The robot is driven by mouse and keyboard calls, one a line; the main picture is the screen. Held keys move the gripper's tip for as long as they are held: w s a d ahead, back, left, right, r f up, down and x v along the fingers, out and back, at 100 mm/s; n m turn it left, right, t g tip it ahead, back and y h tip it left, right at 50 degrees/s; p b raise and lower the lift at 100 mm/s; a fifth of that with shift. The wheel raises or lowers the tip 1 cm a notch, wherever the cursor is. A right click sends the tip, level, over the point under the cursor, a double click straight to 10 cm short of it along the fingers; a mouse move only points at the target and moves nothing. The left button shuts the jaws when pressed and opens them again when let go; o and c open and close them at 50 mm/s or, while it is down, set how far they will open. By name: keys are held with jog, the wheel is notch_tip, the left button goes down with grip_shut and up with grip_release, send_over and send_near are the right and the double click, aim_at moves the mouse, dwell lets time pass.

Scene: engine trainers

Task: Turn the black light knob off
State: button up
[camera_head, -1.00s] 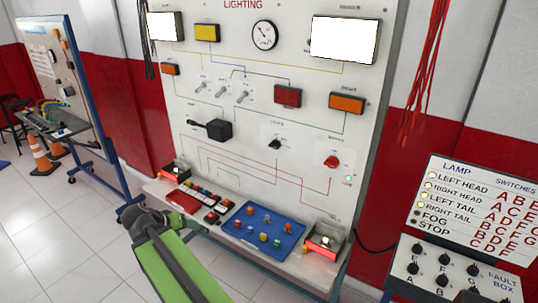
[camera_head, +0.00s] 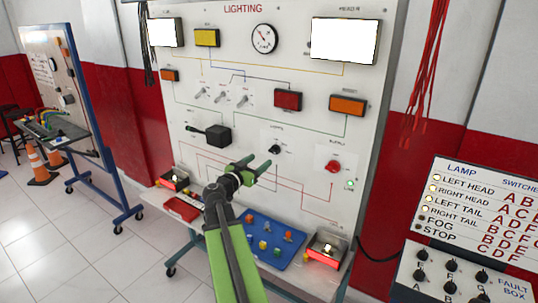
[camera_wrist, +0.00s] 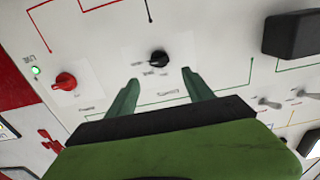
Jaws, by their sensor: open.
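The black light knob (camera_head: 274,149) is on the white lighting panel (camera_head: 215,65), left of the red knob (camera_head: 333,166). In the wrist view the black knob (camera_wrist: 159,59) shows just beyond and between my fingertips, with its pointer toward the left. My gripper (camera_head: 256,165) is open and empty, in front of the panel and a little below and left of the black knob in the head view. In the wrist view its two green fingers (camera_wrist: 160,78) are spread apart. I see no contact with the knob.
A black box with a lever (camera_head: 217,135) juts out left of the knob. The red knob (camera_wrist: 64,82) is beside it in the wrist view, with a lit green lamp (camera_wrist: 36,70). A blue tray (camera_head: 262,245) of small parts lies on the shelf below.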

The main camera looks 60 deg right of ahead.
aim_at(272, 151)
jog(key=d, duration=0.9)
